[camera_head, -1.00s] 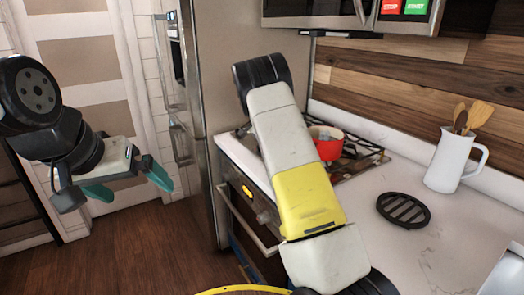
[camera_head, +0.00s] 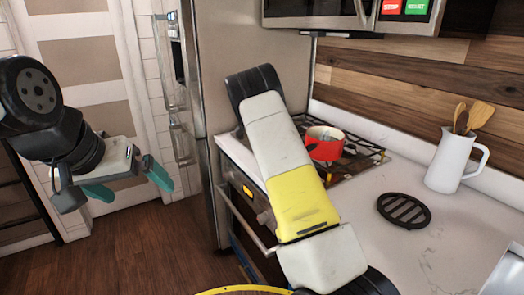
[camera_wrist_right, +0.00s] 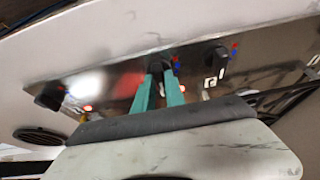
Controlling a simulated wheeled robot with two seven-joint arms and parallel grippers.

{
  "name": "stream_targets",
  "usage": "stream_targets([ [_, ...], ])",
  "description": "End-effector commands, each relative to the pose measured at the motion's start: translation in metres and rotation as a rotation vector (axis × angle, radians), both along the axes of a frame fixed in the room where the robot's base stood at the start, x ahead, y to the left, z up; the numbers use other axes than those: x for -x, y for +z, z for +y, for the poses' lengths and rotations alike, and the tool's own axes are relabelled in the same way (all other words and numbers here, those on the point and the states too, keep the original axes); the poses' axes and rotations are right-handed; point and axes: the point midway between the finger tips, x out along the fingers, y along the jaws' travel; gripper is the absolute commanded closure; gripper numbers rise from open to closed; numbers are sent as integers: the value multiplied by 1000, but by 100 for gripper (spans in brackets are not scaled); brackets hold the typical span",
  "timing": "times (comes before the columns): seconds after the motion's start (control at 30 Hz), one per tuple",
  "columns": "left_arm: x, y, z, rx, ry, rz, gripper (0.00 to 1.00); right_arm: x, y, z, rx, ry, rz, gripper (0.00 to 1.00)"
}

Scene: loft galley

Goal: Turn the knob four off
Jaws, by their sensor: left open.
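The stove's front panel (camera_wrist_right: 115,80) shows in the right wrist view with dark knobs and small red lights. One knob (camera_wrist_right: 160,67) is at the fingertips of my right gripper (camera_wrist_right: 160,78). Its teal fingers stand on either side of this knob, close together; I cannot tell whether they press on it. Another knob (camera_wrist_right: 216,57) is to the right, and one (camera_wrist_right: 49,92) is far left. I cannot tell which is number four. In the head view my right arm hides its gripper and most of the panel. My left gripper (camera_head: 130,186) is open and empty, away from the stove.
A red pot (camera_head: 325,144) stands on the stove grate (camera_head: 362,157). A black trivet (camera_head: 404,210) and a white jug (camera_head: 451,163) with wooden utensils are on the counter (camera_head: 405,255). The fridge (camera_head: 245,60) rises behind the stove. The floor (camera_head: 140,245) at left is clear.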

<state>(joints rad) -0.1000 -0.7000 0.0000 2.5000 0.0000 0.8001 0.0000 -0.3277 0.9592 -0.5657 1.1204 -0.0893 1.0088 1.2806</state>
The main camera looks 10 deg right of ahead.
Motion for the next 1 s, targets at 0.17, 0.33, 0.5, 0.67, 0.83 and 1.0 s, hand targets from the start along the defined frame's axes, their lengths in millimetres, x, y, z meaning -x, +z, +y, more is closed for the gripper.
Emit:
stream_targets([
  [0.17, 0, 0, 0, 0, 0, 0, 0, 0, 0, 1, -1, 0, 0, 64],
  [0.33, 0, 0, 0, 0, 0, 0, 0, 0, 0, 0, -1, 1, 1, 64],
  [0.5, 0, 0, 0, 0, 0, 0, 0, 0, 7, 3, 0, 2, -1, 64],
  [0.67, 0, 0, 0, 0, 0, 0, 0, 3, 31, 13, -1, 3, -4, 64],
  [0.83, 0, 0, 0, 0, 0, 0, 0, 7, 56, 23, -1, 1, -2, 64],
  [1.0, 0, 0, 0, 0, 0, 0, 0, 9, 70, 29, -1, 1, 0, 64],
])
